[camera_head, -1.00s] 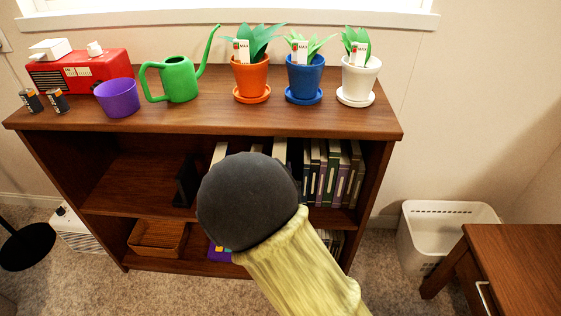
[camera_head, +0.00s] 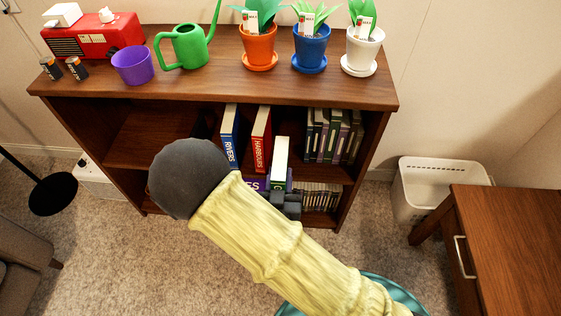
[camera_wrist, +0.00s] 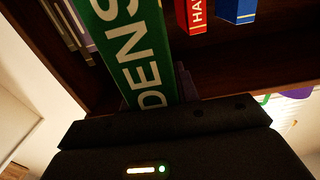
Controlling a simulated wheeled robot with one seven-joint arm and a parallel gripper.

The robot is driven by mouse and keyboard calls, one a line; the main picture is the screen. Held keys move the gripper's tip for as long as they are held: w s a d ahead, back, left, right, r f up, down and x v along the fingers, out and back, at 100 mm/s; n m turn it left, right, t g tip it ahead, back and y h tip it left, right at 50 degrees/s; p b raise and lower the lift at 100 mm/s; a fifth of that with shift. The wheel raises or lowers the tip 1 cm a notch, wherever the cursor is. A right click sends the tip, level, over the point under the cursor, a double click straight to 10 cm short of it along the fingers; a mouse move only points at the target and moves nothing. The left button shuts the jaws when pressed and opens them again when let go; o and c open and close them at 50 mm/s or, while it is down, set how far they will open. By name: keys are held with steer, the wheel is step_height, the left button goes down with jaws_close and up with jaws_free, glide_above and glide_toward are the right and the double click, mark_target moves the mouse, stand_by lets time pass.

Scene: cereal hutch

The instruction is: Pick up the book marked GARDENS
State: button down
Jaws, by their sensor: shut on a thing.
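The green book marked GARDENS (camera_head: 280,158) stands out at the front of the shelf opening in the head view, its pale page edges upward. In the wrist view its green spine (camera_wrist: 135,45) fills the upper left, with the white letters DENS readable. My gripper (camera_head: 280,188) is shut on this book at its lower, near end. Part of the gripper is hidden behind my own arm in the head view. The book appears drawn forward of its neighbours.
The blue RIVERS book (camera_head: 229,135) and red HARBOURS book (camera_head: 261,137) stand left of it. Several dark books (camera_head: 333,135) stand at right under the hutch top (camera_head: 330,91). Plants and a green watering can (camera_head: 186,46) are on top. Carpet in front is open; a desk (camera_head: 510,240) stands right.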

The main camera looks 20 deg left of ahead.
steer(key=shift+s+d+p, duration=0.1)
steer(key=shift+s+p, duration=0.2)
steer(key=shift+p, duration=0.15)
steer(key=shift+d+r, duration=0.1)
stand_by(0.4)
